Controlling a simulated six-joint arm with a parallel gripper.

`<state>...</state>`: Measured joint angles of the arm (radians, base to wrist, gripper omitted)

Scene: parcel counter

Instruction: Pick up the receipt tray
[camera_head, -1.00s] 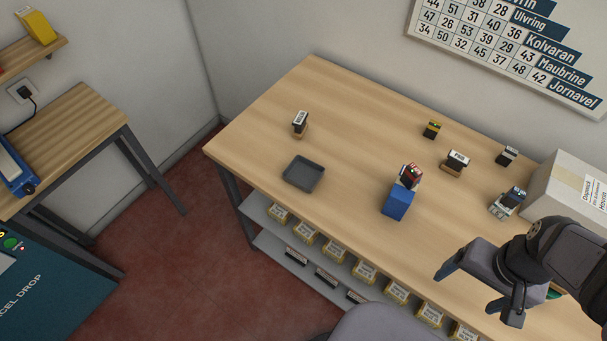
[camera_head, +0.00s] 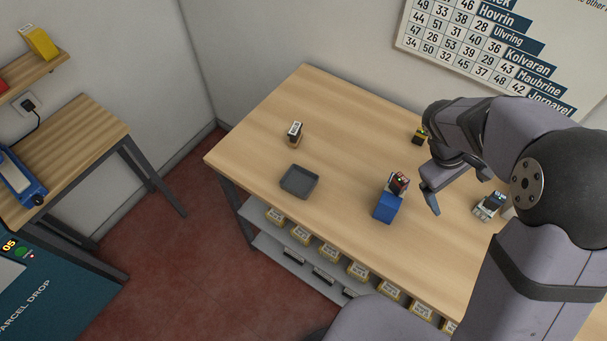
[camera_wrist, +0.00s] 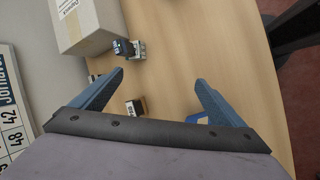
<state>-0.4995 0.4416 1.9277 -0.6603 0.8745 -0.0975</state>
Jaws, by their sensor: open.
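The receipt tray (camera_head: 299,181) is a shallow dark grey square tray. It lies flat and empty near the left front edge of the table in the head view. My gripper (camera_head: 433,165) is above the right half of the table, well to the right of the tray. In the wrist view my gripper (camera_wrist: 160,82) shows its two blue-grey fingers spread apart with nothing held between them. The tray does not show in the wrist view.
Another stamp (camera_head: 295,132) stands behind the tray. A cardboard box (camera_wrist: 88,25) is on the table. The tabletop around the tray is clear.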

